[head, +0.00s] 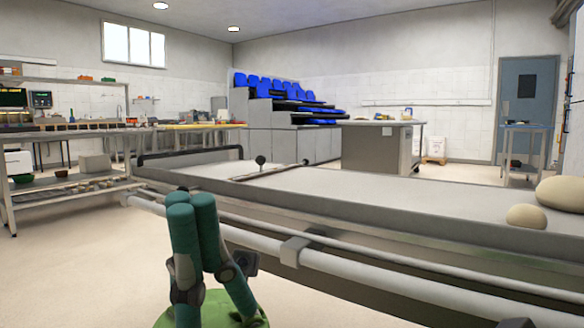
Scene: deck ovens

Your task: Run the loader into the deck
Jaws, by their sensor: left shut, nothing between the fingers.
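The loader (330,193) is a long, flat, pale bed with metal side rails. It runs from the left middle of the head view to the right edge. A dark bar handle (190,153) stands at its far left end. A crossbar with a dark round knob (260,160) lies across it. Two pale dough pieces, one large (563,194) and one smaller (526,216), rest on it at the right. My right gripper is not in view. I cannot make out the deck's opening.
A pale rail (370,278) with a bracket (293,251) runs along the loader's near side. A shelved metal bench (75,187) stands at the left. A stepped rack with blue items (285,95) and a steel counter (375,150) stand behind. The floor at the lower left is clear.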

